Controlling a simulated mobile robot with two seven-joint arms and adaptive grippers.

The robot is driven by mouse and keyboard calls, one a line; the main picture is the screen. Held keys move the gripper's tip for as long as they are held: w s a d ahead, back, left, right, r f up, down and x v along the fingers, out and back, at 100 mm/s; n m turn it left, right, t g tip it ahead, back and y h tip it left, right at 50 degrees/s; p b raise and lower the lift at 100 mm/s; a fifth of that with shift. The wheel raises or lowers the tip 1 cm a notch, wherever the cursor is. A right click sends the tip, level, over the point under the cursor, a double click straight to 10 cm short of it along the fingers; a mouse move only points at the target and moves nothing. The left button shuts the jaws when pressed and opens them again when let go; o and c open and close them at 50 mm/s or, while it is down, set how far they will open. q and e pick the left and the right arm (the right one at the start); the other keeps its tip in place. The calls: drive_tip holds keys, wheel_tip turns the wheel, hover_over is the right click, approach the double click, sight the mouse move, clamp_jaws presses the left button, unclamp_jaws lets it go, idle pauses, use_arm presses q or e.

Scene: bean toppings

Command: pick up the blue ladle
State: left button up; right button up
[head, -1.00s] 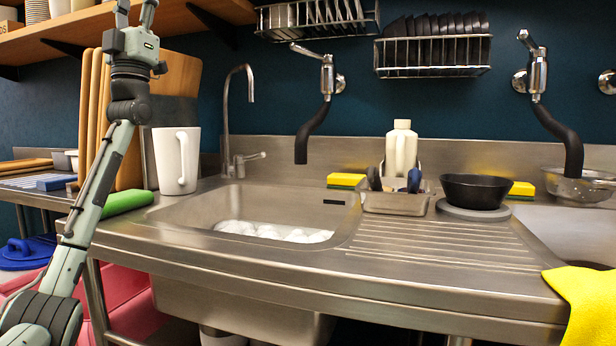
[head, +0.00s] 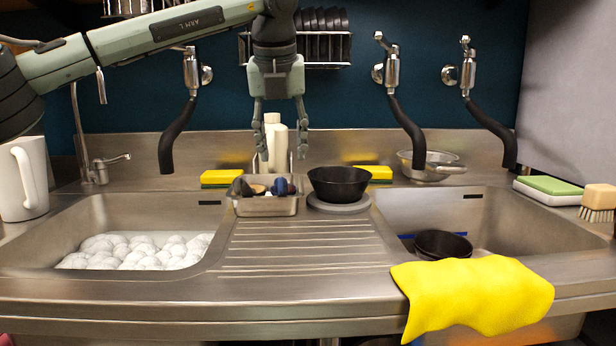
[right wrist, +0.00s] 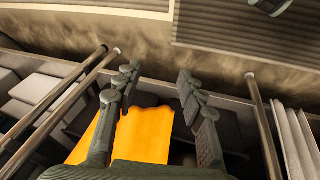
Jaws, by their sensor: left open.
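A steel caddy (head: 265,207) stands between the two sinks in the head view. Utensils stick up from it, among them a rounded blue piece (head: 281,187) at its right, perhaps part of the blue ladle; its shape is too small to tell. My left gripper (head: 282,153) points down, open and empty, above and apart from the caddy, in front of a pale bottle. A thin blue strip (head: 460,234) shows in the right sink, partly hidden by black bowls. My right gripper (right wrist: 157,75) shows open and empty in the right wrist view, above a yellow-orange cloth (right wrist: 125,135).
A black bowl (head: 339,183) on a grey disc stands right of the caddy. Yellow sponges (head: 221,178) lie behind. The left sink (head: 140,210) holds white foam. Black hoses hang at both sides. A yellow cloth (head: 472,295) drapes over the front edge. The ribbed drainer (head: 300,245) is clear.

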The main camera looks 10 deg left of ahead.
sight(282, 180)
use_arm(q)
drive_tip(key=shift+w+f+y, duration=0.15)
drive_tip(key=shift+f+y, duration=0.15)
drive_tip(key=shift+f, duration=0.1)
drive_tip(key=p+x, duration=0.1)
drive_tip(key=x, duration=0.6)
drive_tip(key=shift+a+f, duration=0.15)
drive_tip(key=shift+a, duration=0.05)
use_arm(e)
drive_tip(key=shift+s+a+f+y, duration=0.15)
drive_tip(key=shift+s+a+f, duration=0.3)
drive_tip(key=shift+f, duration=0.2)
drive_tip(key=shift+s+a+f+y, duration=0.15)
drive_tip(key=shift+s+a+f, duration=0.2)
drive_tip(key=shift+a+f, duration=0.25)
use_arm(q)
drive_tip(key=shift+s, duration=0.2)
drive_tip(key=shift+c, duration=0.3)
clamp_jaws()
